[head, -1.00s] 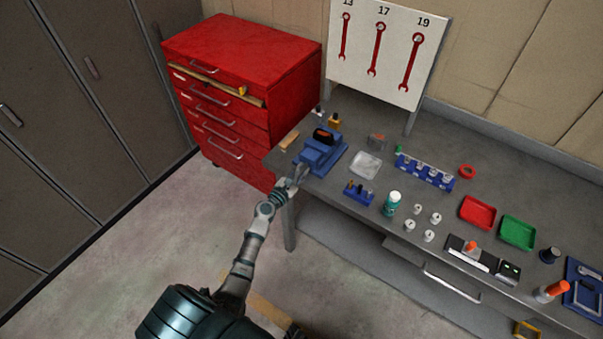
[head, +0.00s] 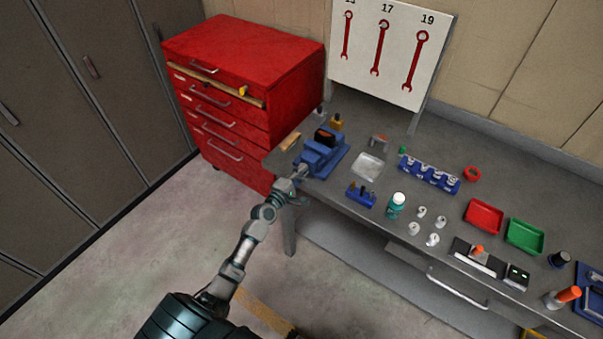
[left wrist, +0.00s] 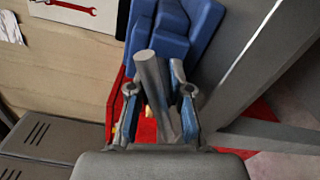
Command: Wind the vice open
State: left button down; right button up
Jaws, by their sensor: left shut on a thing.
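The blue vice (head: 322,154) stands at the left front corner of the grey workbench, with a dark and orange item at its top. It also shows in the left wrist view (left wrist: 176,36). My left gripper (head: 297,178) is at the vice's front, by the bench edge. In the left wrist view, the left gripper (left wrist: 160,112) has its two fingers on either side of a grey bar, the vice handle (left wrist: 152,75), and is shut on it. The handle stands slightly tilted in that view. My right gripper is not in view.
A red drawer cabinet (head: 245,75) stands left of the bench. Right of the vice are a clear tray (head: 369,167), a blue block with pegs (head: 360,195), a teal bottle (head: 396,205) and several weights. A wrench board (head: 388,50) stands behind.

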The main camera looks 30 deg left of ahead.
pick_arm(q)
jog(key=m, duration=0.4)
jog(key=shift+d+f+m, duration=0.15)
jog(key=shift+f+m, duration=0.1)
jog(key=shift+m, duration=0.15)
jog(key=shift+s+d+f, duration=0.1)
jog(key=shift+f, duration=0.1)
dwell(1.0)
jog(key=c, duration=1.1)
grip_release()
jog(key=shift+r, duration=0.2)
jog(key=s+a, duration=0.1)
jog(key=s, duration=1)
jog(key=shift+s, duration=0.4)
